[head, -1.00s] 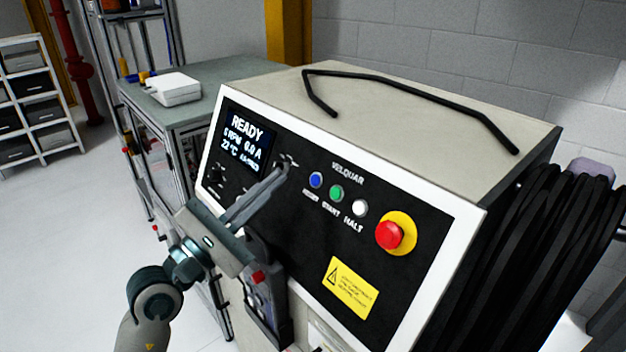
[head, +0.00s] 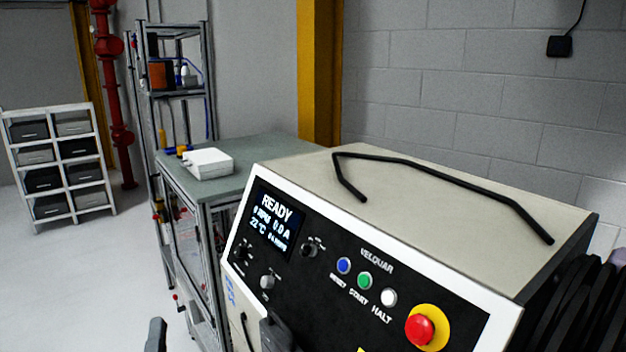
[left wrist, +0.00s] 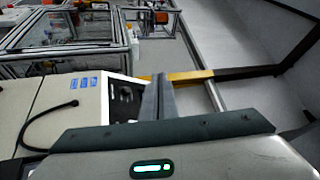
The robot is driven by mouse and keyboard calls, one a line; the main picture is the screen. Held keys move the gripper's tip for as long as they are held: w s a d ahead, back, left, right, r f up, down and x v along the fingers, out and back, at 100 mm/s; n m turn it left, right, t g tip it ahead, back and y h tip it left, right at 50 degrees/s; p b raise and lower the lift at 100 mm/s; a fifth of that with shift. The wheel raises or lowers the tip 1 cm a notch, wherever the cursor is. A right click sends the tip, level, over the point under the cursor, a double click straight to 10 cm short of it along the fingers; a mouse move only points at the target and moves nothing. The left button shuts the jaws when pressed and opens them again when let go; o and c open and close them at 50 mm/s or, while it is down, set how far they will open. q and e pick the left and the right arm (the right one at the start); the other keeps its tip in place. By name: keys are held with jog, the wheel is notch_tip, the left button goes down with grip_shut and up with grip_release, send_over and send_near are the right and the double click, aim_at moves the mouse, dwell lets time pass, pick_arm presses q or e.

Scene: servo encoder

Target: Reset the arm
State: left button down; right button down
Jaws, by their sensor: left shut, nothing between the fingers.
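The control cabinet's black panel (head: 318,262) faces me, and its screen (head: 270,220) reads READY. Below and right of the screen are knobs, with blue, green and white buttons in a row and a red stop button (head: 420,329) on a yellow ring. Only the grey tip of my left gripper (head: 156,336) shows at the bottom edge of the head view, left of the cabinet and apart from the panel. In the left wrist view my left gripper's fingers (left wrist: 157,97) are together and empty, with the panel (left wrist: 125,100) behind them. My right gripper is out of view.
A green-topped bench (head: 245,165) with a white box (head: 208,163) stands behind the cabinet to the left. A bent black bar (head: 440,172) is on the cabinet's top. Black coils (head: 580,305) hang at its right side. A shelf with grey bins (head: 60,160) stands far left, with open floor before it.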

pick_arm(q)
jog(key=s+a+f+n+g, duration=0.1)
jog(key=s+f+n+g, duration=0.3)
jog(key=f, duration=0.6)
jog(key=s+a+f+n+g, duration=0.2)
jog(key=s+f+n+g, duration=0.25)
jog(key=f, duration=0.55)
jog(key=s+d+f+n+g+h, duration=0.1)
jog(key=s+d+f+g+h, duration=0.3)
jog(key=s+f, duration=0.4)
jog(key=s+d+f+n+g+h, duration=0.1)
jog(key=s+d+f+n+g, duration=0.15)
jog(key=s+f+g, duration=0.6)
jog(key=s+f+t+b, duration=0.1)
jog(key=s+f+b, duration=0.15)
jog(key=f, duration=1.35)
jog(key=s+f+t+b, duration=0.1)
jog(key=f+b, duration=0.2)
jog(key=f, duration=1.3)
jog(key=s+a+f+b, duration=0.1)
jog(key=s+f+b, duration=0.1)
jog(key=s+f, duration=0.7)
jog(key=s+a+f+m+g+b, duration=0.1)
jog(key=s+f+b, duration=0.2)
jog(key=s+f, duration=0.6)
notch_tip(320, 180, down, 4)
jog(key=shift+a+f, duration=0.1)
jog(key=shift+a, duration=0.1)
